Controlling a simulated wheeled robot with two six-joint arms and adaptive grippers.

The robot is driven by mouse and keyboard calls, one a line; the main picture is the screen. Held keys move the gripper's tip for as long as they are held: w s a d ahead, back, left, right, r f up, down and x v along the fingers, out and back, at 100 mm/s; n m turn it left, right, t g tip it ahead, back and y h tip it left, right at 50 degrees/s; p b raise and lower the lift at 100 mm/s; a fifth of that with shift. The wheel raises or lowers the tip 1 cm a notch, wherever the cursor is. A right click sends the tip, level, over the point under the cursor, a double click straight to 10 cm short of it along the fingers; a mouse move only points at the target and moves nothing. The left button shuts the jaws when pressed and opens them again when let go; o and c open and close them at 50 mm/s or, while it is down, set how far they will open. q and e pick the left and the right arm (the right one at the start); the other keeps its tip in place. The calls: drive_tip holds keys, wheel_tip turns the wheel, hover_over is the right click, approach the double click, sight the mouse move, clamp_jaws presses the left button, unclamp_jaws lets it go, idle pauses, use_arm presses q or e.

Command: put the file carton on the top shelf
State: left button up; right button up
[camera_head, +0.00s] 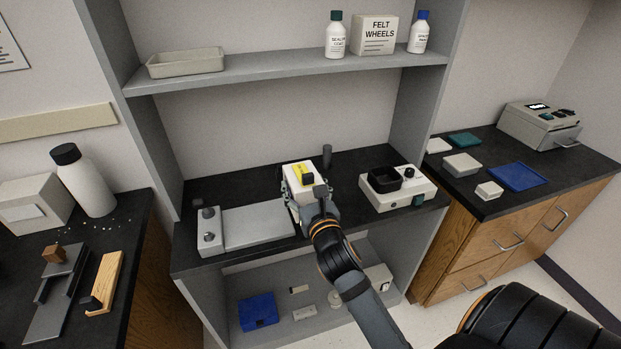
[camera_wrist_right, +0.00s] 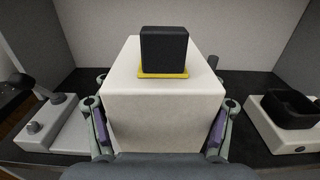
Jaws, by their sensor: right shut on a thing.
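The file carton, a white box (camera_head: 291,186) with a yellow patch and a black block on top, is over the black middle counter of the grey shelf unit. My right gripper (camera_head: 313,204) is shut on it, with a finger on each side; in the right wrist view the carton (camera_wrist_right: 163,118) fills the space between the fingers. Its underside is hidden, so I cannot tell if it touches the counter. The top shelf (camera_head: 277,72) is above and behind it. My left gripper is not in view.
The shelf bears a beige tray (camera_head: 187,63) at left, and two white bottles and a FELT WHEELS box (camera_head: 374,35) at right; its middle is clear. A grey device (camera_head: 248,228) and a white device with a black cup (camera_head: 398,188) flank the carton. Upright side panels bound the shelf.

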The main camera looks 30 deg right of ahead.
drive_tip(key=shift+s+a+r, duration=0.3)
drive_tip(key=shift+s, duration=0.05)
idle(0.3)
